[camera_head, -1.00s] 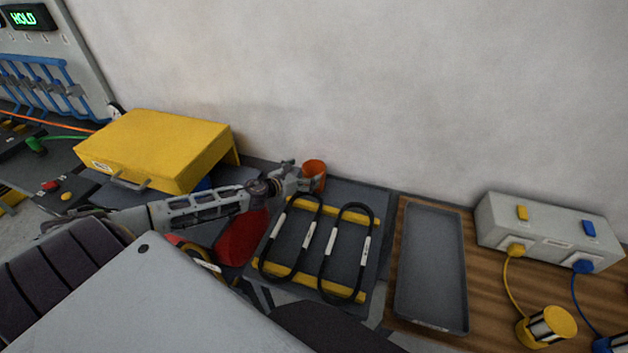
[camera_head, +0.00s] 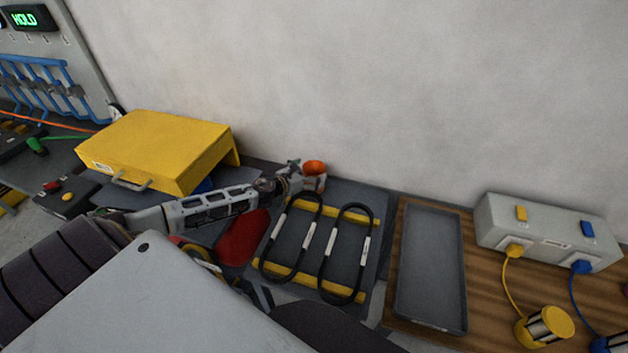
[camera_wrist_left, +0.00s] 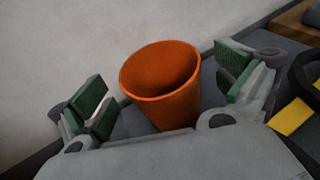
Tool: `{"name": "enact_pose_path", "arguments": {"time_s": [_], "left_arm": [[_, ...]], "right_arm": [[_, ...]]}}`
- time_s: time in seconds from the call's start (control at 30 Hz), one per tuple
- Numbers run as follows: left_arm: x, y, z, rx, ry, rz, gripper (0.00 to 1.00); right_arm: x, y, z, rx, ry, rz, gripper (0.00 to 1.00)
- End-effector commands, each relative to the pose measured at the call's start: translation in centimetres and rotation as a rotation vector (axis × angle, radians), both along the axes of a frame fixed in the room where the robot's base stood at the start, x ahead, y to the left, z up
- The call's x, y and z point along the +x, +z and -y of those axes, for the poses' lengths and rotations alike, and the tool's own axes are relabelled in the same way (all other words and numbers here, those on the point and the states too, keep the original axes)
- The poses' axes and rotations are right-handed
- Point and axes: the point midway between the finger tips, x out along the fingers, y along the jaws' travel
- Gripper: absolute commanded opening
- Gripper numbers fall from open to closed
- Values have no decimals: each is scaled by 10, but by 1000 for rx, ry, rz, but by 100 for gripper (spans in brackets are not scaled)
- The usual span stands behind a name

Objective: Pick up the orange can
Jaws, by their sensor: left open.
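The orange can (camera_head: 315,168) stands upright at the back of the dark mat, close to the wall. In the left wrist view the orange can (camera_wrist_left: 166,84) shows its open top and sits between the two green-padded fingers of my left gripper (camera_wrist_left: 165,92). The fingers are spread wide, with a gap on each side of the can. In the head view my left gripper (camera_head: 305,178) reaches in from the left, and one finger covers the can's lower part. I cannot see my right gripper.
Two black cable loops (camera_head: 345,252) lie over yellow bars on the dark mat (camera_head: 362,194), right in front of the can. A grey tray (camera_head: 430,268) lies farther right. A yellow box (camera_head: 160,145) stands left of the can. The wall (camera_head: 360,90) is just behind.

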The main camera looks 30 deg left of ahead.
Motion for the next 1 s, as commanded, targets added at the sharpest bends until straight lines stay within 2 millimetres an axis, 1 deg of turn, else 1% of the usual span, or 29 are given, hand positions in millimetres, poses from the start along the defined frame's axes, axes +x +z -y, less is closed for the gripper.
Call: {"name": "enact_pose_path", "arguments": {"time_s": [0.3,0.43,1.0], "left_arm": [[18,-4,2,0,2,2,100],[22,-6,3,-1,1,1,100],[23,-7,4,0,0,0,100]], "right_arm": [[0,3,0,0,0,0,40],[0,4,0,0,0,0,40],[0,4,0,0,0,0,40]]}}
